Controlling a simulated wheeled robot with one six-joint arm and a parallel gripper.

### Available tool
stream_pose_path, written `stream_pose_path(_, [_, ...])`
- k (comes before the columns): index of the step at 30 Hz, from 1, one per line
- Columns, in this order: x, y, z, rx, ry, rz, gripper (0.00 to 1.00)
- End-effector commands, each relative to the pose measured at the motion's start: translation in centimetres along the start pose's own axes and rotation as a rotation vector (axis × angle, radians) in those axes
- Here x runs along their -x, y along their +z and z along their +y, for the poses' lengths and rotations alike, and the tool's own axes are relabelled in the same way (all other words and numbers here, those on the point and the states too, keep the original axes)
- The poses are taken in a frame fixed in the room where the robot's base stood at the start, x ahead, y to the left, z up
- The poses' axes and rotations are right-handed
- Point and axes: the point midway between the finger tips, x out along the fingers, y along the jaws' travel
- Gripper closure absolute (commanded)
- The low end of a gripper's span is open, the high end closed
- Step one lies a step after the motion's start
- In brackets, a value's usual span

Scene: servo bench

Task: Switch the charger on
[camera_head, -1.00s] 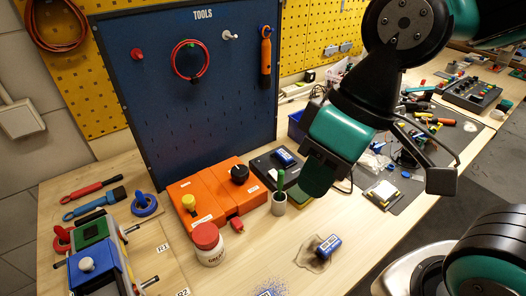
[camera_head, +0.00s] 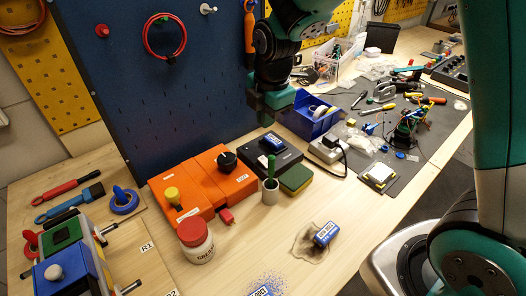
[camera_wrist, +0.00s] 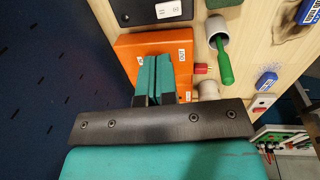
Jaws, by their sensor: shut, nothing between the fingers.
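A black box with a blue battery on its top, which looks like the charger (camera_head: 286,157), sits on the bench beside the orange box. It shows in part at the top of the wrist view (camera_wrist: 135,12), with a white label. I cannot make out its switch. My gripper (camera_head: 271,116) is in front of the blue pegboard, above and behind the black box, apart from it. In the wrist view its two teal fingers (camera_wrist: 164,58) are together and empty, over the orange box (camera_wrist: 128,50).
A cup (camera_head: 270,192) with a green-handled tool and a green-yellow sponge (camera_head: 296,179) stand just in front of the black box. A grey device with a cable (camera_head: 327,150) and a blue bin (camera_head: 316,122) are to its right. The pegboard (camera_head: 150,100) rises behind.

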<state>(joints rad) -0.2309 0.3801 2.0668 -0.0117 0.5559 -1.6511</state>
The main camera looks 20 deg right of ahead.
Motion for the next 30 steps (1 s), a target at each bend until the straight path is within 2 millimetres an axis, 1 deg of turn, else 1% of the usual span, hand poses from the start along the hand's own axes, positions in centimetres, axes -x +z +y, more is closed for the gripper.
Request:
stream_pose_path(9, [-6.8, 0.1, -0.2, -0.003, -0.007, 0.002, 1.00])
stream_pose_path(15, [-10.0, 0.0, -0.2, -0.004, -0.005, 0.002, 1.00])
stream_pose_path(18, [-11.0, 0.0, -0.1, -0.004, -0.003, 0.001, 1.00])
stream_pose_path(21, [-11.6, 0.0, -0.1, -0.004, -0.001, 0.001, 1.00])
stream_pose_path(30, [-11.8, 0.0, -0.1, -0.004, 0.000, 0.001, 1.00])
